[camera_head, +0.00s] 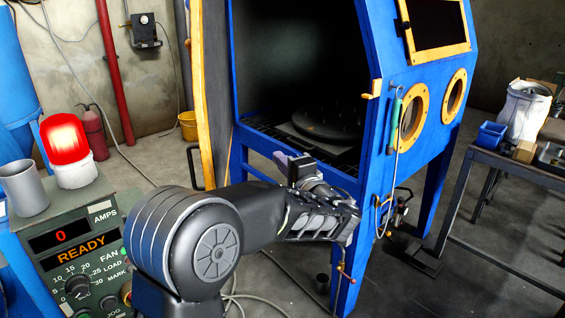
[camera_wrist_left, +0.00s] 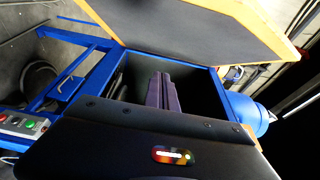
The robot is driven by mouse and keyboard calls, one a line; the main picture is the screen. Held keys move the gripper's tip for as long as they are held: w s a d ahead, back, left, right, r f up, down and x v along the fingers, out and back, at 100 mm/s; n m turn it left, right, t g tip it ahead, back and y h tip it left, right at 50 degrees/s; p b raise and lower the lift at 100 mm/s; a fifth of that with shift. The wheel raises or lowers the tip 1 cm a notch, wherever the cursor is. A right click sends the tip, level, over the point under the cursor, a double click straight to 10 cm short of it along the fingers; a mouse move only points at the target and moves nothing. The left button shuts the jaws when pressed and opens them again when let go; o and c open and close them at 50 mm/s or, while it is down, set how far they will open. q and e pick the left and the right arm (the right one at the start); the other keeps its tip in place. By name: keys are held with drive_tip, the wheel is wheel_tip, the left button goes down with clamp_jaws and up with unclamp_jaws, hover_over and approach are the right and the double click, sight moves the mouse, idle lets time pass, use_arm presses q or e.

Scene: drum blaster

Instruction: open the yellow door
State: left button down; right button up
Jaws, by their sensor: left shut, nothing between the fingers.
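The yellow-edged door (camera_head: 199,90) stands swung open at the left side of the blue cabinet (camera_head: 372,150). I see it nearly edge-on in the head view. Its broad dark face with an orange edge fills the top of the left wrist view (camera_wrist_left: 205,32). The cabinet's side opening is uncovered, and a dark round turntable (camera_head: 330,120) shows inside. My left gripper (camera_head: 281,161) is in front of the opening, right of the door and apart from it. Its fingers (camera_wrist_left: 160,80) are shut with nothing between them. My right gripper is out of view.
A control panel (camera_head: 85,235) with a red lamp (camera_head: 68,145) and a grey cup (camera_head: 23,188) is at the left. A metal table (camera_head: 510,170) with a blue bin (camera_head: 491,134) stands at the right. Cables lie on the floor below the cabinet.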

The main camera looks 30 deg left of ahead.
use_arm(q)
drive_tip(key=a+p, duration=0.2)
drive_tip(key=a, duration=0.6)
drive_tip(key=shift+w+a, duration=0.2)
drive_tip(key=shift+w, duration=0.2)
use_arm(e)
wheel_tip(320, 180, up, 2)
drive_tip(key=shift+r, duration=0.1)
